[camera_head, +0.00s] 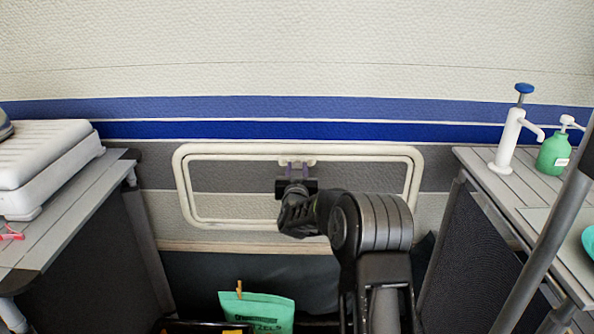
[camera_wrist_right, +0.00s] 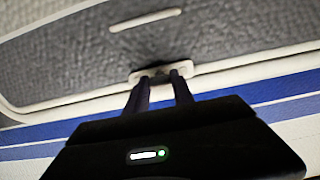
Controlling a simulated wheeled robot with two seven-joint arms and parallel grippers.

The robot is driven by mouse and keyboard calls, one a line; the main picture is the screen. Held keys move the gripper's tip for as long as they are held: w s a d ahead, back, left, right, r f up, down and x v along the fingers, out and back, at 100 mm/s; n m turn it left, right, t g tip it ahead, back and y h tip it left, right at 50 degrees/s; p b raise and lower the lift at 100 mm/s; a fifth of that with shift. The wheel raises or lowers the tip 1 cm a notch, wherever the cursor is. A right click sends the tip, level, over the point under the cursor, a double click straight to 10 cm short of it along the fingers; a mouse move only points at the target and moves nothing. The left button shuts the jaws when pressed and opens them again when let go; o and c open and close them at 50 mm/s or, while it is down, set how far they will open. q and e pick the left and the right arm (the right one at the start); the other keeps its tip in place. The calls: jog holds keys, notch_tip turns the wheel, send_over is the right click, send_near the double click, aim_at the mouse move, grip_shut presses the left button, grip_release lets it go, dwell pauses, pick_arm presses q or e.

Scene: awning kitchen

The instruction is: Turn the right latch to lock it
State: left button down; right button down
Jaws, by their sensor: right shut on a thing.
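A white-framed hatch (camera_head: 187,196) is set in the grey wall, straight ahead in the head view. A small white latch (camera_head: 310,160) sits at the middle of its top frame. My right gripper (camera_head: 296,167) is at this latch, its two purple fingers pointing at the wall. In the right wrist view the fingers of the gripper (camera_wrist_right: 160,80) are on either side of the white latch (camera_wrist_right: 160,72) and shut on its tab. The fingers and gripper body hide part of the latch, so its exact turn is unclear. My left gripper is not in view.
A left counter (camera_head: 75,205) holds a white appliance (camera_head: 45,165). A right counter (camera_head: 480,165) holds a white pump dispenser (camera_head: 510,140) and a green bottle (camera_head: 553,153). A green packet (camera_head: 257,310) stands below the hatch. The wall around the hatch is clear.

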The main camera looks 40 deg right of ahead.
jog(key=shift+f+m+b, duration=0.2)
jog(key=shift+m+b, duration=0.8)
jog(key=shift+b, duration=0.3)
jog(key=m+b, duration=1.2)
jog(key=m, duration=0.1)
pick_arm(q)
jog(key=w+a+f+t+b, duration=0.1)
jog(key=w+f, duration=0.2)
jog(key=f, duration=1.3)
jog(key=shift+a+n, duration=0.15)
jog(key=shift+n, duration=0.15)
pick_arm(e)
jog(key=shift+r+m, duration=0.15)
jog(key=shift+m, duration=0.75)
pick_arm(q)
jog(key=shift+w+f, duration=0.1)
pick_arm(e)
jog(key=c, duration=1.1)
grip_release()
